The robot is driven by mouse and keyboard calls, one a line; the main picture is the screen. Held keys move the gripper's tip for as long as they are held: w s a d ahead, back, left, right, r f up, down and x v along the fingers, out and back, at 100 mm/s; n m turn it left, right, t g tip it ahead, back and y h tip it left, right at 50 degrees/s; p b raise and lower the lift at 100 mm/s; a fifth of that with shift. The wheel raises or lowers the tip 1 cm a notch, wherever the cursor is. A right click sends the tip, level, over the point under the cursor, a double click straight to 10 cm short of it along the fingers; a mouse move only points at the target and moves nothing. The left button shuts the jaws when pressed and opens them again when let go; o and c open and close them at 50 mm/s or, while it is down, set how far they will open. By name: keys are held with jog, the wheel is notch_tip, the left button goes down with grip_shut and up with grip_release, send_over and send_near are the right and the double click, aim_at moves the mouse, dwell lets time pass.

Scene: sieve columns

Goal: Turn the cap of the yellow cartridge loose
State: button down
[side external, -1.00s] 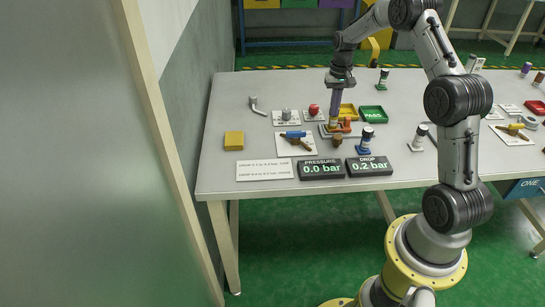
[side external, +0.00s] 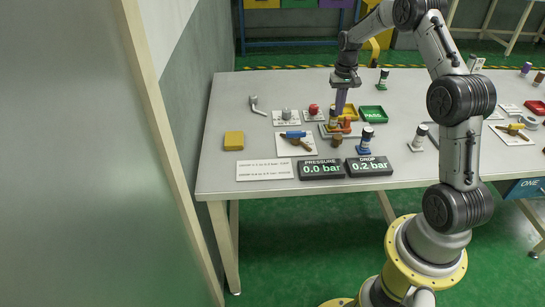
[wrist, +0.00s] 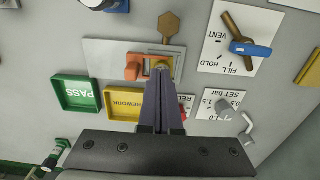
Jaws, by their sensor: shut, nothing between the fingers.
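The yellow cartridge (side external: 333,121) stands upright in a fixture on a pale plate, beside an orange clamp piece (side external: 346,124). In the wrist view its yellow part (wrist: 161,63) shows just beyond my fingertips, partly hidden by them. Its cap looks dark in the side view, too small to tell whether it is loose. My gripper (side external: 340,113) points down just behind and to the right of the cartridge top. Its purple-grey fingers (wrist: 162,80) are together with nothing between them. I cannot tell whether they touch the cartridge.
A green PASS tray (wrist: 77,95) and a yellow REWORK tray (wrist: 122,104) lie close by. A brown hexagonal piece (wrist: 169,27), a blue valve handle (wrist: 250,49) and a blue-based cartridge (side external: 366,140) stand near. Displays read pressure 0.0 bar (side external: 321,169) and drop 0.2 bar (side external: 369,166).

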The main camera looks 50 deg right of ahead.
jog(key=shift+s+d, duration=0.1)
jog(key=shift+d, duration=0.1)
jog(key=shift+s, duration=0.1)
dwell(0.4)
notch_tip(320, 180, up, 6)
jog(key=shift+s+a, duration=0.15)
jog(key=shift+s, duration=0.1)
dwell(0.5)
jog(key=shift+w+a+f, duration=0.3)
jog(key=shift+a+f, duration=0.05)
jog(key=shift+f, duration=0.65)
jog(key=shift+w+a+f, duration=0.25)
jog(key=shift+a+f, duration=0.05)
jog(key=shift+f, duration=0.75)
jog(key=shift+w+a+f, duration=0.3)
jog(key=shift+a+f, duration=0.05)
jog(key=shift+f, duration=0.65)
jog(key=shift+w+d+r, duration=0.1)
jog(key=shift+w+d, duration=0.15)
jog(key=shift+d, duration=0.4)
